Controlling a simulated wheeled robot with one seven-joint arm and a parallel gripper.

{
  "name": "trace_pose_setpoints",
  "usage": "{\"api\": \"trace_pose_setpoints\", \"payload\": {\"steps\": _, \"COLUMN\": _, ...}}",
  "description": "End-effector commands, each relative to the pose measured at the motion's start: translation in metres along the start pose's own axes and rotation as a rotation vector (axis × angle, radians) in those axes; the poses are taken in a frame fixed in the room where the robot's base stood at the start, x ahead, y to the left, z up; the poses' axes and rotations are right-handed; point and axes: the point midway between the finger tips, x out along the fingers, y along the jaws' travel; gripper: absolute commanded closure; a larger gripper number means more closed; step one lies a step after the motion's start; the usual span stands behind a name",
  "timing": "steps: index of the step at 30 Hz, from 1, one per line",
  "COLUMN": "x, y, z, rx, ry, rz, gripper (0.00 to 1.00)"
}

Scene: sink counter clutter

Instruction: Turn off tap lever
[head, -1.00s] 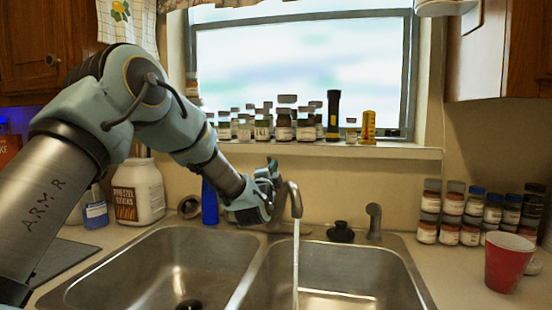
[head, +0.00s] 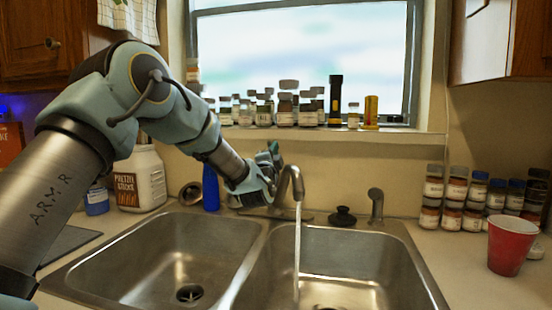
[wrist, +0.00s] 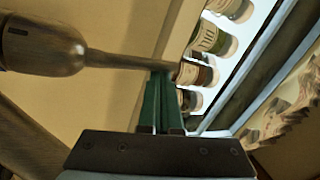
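The metal tap (head: 295,181) stands at the back of the double sink, and a stream of water (head: 297,245) runs from its spout into the right basin. My gripper (head: 274,150) is just left of and behind the spout, pointing up and away. In the wrist view, the tap lever (wrist: 120,60) is a thin dark rod reaching right from the rounded tap body (wrist: 42,45). The green fingertips of my gripper (wrist: 160,78) are close together, at the lever's far end. Whether they touch it I cannot tell. In the head view my gripper hides the lever.
A blue bottle (head: 210,188) stands left of the tap. A black stopper (head: 342,216) and short side spout (head: 376,205) stand right. A red cup (head: 510,247) is far right.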

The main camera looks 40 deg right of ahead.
Motion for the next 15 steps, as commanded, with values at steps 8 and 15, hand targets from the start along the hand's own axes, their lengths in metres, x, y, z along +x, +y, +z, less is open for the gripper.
{"api": "trace_pose_setpoints", "payload": {"steps": 8, "x": -0.0075, "y": 0.0079, "z": 0.0065, "rx": -0.067, "ry": 0.000, "rz": -0.081, "gripper": 1.00}}
{"api": "trace_pose_setpoints", "payload": {"steps": 15, "x": -0.0128, "y": 0.0081, "z": 0.0112, "rx": -0.126, "ry": 0.000, "rz": -0.152, "gripper": 1.00}}
